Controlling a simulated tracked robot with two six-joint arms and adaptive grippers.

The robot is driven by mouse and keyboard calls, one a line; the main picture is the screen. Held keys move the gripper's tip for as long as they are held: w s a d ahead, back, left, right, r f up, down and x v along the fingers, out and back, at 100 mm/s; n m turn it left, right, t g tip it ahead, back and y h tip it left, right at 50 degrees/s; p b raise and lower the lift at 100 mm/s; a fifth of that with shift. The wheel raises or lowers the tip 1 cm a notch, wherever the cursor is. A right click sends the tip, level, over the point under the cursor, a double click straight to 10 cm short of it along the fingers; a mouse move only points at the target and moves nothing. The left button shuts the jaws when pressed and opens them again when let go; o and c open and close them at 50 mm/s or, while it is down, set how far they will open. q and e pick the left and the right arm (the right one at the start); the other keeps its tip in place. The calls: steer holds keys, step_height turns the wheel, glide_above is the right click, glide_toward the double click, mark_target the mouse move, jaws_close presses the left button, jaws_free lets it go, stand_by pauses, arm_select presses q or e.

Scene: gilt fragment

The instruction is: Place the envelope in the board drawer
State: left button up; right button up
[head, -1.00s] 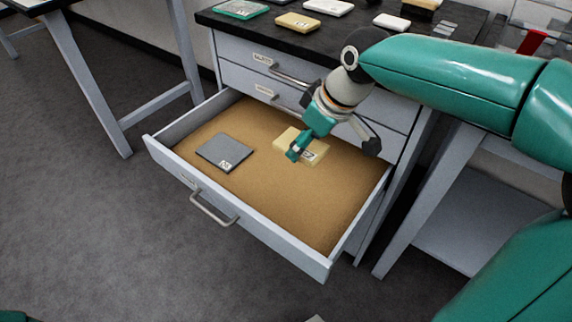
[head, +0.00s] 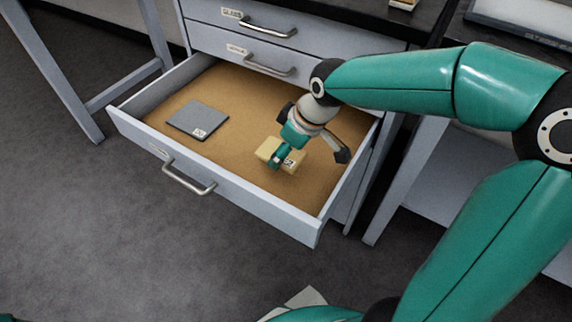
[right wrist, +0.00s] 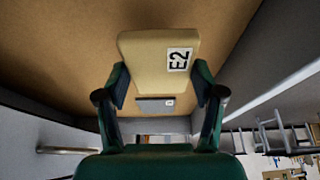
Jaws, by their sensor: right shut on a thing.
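A tan envelope (head: 266,150) is held by my right gripper (head: 284,161), inside the outline of the open bottom drawer (head: 225,195). In the right wrist view the envelope (right wrist: 145,62) shows a white "E2" label between the two fingers of the right gripper (right wrist: 160,88). I cannot tell whether it touches the drawer floor. A flat grey board (head: 196,117) with a small white label lies in the drawer, left of the envelope; it also shows in the right wrist view (right wrist: 150,106). The label on the open drawer's front is unreadable. My left gripper is not in view.
Two shut drawers with bar handles sit above, the top one (head: 215,15) labelled "GLASS". A dark worktop (head: 340,12) tops the cabinet. Table legs (head: 50,70) stand at left. The drawer floor is clear in front of and behind the board.

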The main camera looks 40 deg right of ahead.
mark_target(285, 164)
steer(key=shift+f+b, duration=0.8)
steer(key=shift+f, duration=1.55)
steer(key=shift+f, duration=0.15)
steer(key=o, duration=0.9)
steer(key=shift+o, duration=0.2)
